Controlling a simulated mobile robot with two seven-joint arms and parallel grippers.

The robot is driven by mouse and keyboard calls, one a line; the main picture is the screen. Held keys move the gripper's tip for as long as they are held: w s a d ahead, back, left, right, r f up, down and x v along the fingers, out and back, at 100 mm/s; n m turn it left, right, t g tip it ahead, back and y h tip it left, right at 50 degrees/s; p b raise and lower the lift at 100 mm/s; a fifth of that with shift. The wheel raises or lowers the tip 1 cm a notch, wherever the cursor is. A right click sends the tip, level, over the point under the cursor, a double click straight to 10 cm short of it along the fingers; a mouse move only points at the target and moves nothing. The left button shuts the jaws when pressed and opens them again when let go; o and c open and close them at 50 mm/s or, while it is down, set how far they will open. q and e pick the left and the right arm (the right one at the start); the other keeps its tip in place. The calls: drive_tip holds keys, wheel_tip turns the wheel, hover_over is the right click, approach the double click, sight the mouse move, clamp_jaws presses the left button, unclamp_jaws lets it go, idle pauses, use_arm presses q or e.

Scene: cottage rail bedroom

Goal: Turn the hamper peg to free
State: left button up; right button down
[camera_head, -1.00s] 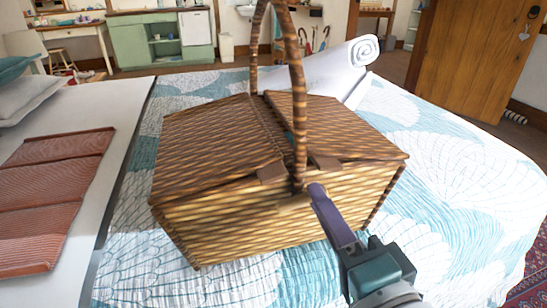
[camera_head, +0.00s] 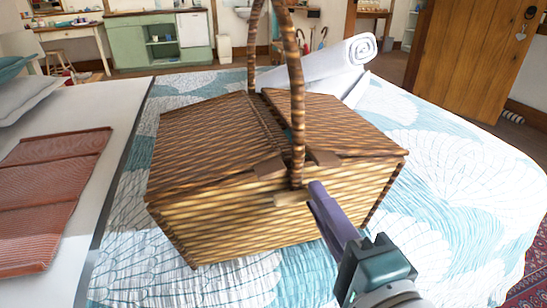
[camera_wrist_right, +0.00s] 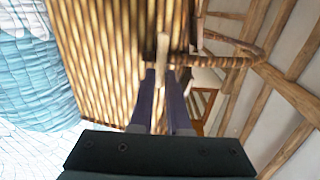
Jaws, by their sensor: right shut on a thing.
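The wicker hamper (camera_head: 240,220) stands on the bed with both lid halves down and its tall handle up. Its pale wooden peg (camera_head: 292,199) lies roughly level across the upper front face, below the handle's foot. My right gripper (camera_head: 316,190) is at the peg's right end. In the right wrist view the peg (camera_wrist_right: 162,48) runs in between the two purple fingertips (camera_wrist_right: 163,78), which are shut on it. Part of the peg is hidden by the fingers. My left gripper is not in view.
The bed has a blue and white quilt (camera_head: 455,200). A rolled white towel (camera_head: 335,58) lies behind the hamper. A red slatted mat (camera_head: 45,195) lies on the pale surface at left, with pillows (camera_head: 25,95) beyond. The quilt right of the hamper is clear.

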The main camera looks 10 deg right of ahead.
drive_tip(key=c, duration=0.9)
unclamp_jaws()
drive_tip(key=s, duration=1)
drive_tip(key=shift+d, duration=0.15)
